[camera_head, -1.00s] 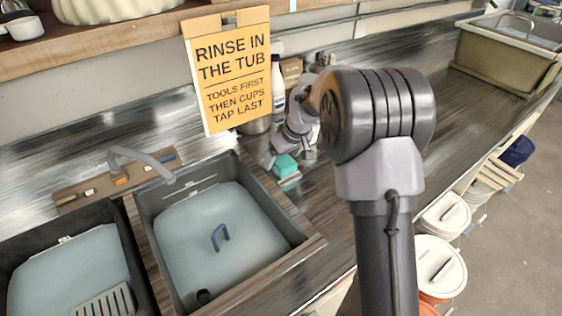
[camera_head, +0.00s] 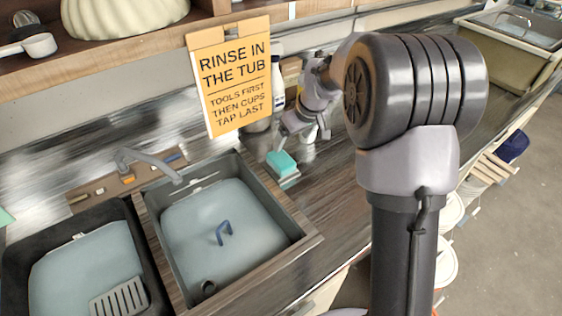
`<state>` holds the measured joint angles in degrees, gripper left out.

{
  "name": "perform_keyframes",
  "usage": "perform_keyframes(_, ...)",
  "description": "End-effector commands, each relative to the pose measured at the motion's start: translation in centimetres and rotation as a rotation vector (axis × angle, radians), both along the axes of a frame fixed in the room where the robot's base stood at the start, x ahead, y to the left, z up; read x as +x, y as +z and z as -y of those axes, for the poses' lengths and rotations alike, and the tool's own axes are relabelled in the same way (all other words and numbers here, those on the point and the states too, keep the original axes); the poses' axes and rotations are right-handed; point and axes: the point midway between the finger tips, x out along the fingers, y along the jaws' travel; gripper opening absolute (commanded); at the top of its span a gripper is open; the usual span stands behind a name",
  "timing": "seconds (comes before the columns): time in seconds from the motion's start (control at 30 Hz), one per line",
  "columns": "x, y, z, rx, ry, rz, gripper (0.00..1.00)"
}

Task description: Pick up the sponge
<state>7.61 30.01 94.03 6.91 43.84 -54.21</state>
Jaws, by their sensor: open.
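The sponge (camera_head: 282,162) is a small teal block. It rests on a small pale dish (camera_head: 291,180) on the dark counter, just right of the sink basin. My gripper (camera_head: 287,137) is above and a little behind the sponge in the picture, apart from it, open and empty. My arm's large dark joint covers the counter to the right of the gripper.
Two water-filled basins are at the left; the right one (camera_head: 310,236) holds a blue-handled thing (camera_head: 224,233). A grey tap (camera_head: 150,160) arches over them. An orange sign (camera_head: 232,75) hangs behind. A bottle (camera_head: 277,82) stands close behind my gripper.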

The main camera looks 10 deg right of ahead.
Motion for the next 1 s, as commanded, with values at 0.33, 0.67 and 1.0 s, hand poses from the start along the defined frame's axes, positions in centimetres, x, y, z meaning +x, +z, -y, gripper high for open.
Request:
perform_keyframes(0.33, 2.8, -7.4, -1.2, 0.0, 0.001, 0.0, 0.82)
perform_keyframes(0.67, 4.4, -12.1, -2.7, 0.001, 0.0, 0.0, 0.82)
perform_keyframes(1.0, 4.6, -12.1, -2.8, 0.0, 0.0, 0.001, 0.82)
